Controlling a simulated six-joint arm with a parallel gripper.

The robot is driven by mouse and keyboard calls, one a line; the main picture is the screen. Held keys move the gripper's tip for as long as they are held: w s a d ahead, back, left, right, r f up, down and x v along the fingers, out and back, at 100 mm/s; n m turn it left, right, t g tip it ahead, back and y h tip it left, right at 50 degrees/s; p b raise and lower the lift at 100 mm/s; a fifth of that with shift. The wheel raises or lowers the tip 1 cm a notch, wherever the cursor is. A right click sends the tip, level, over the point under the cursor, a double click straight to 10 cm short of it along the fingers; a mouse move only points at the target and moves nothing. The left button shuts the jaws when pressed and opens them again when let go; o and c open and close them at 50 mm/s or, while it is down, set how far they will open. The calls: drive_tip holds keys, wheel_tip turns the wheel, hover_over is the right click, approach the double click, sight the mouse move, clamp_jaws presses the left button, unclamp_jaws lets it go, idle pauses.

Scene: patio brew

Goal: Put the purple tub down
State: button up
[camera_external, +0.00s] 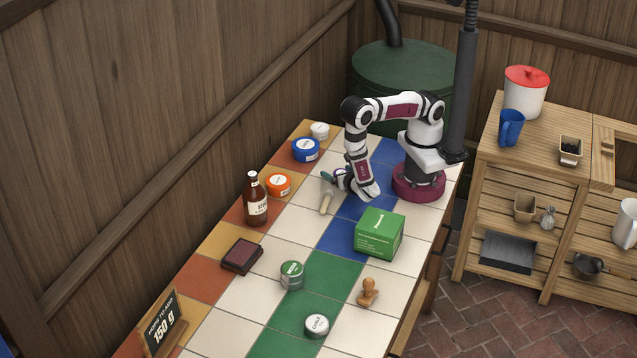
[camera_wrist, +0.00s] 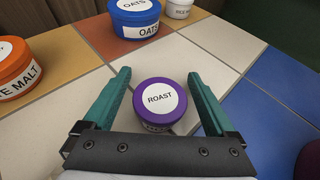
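The purple tub (camera_wrist: 160,101) has a round white lid label reading ROAST. In the wrist view it sits upright between the two teal fingers of my gripper (camera_wrist: 160,76). Narrow gaps show between the tub and both fingers, so the gripper looks open around it. The tub appears to rest on a pale tile of the table. In the external view my gripper (camera_external: 334,180) is low over the far part of the table, and the tub is mostly hidden by it.
A blue OATS tub (camera_external: 306,150), an orange tub (camera_external: 279,185) and a white tub (camera_external: 320,131) stand nearby at the left. A brown bottle (camera_external: 256,200), a pale stick-like tool (camera_external: 326,200) and a green box (camera_external: 379,233) are closer to the front. Pale tiles between them are free.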

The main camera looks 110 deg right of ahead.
drive_tip(key=shift+r, duration=0.1)
drive_tip(key=shift+a+r, duration=0.15)
drive_tip(key=shift+a, duration=0.1)
drive_tip(key=v, duration=1.1)
drive_tip(key=shift+a, duration=0.25)
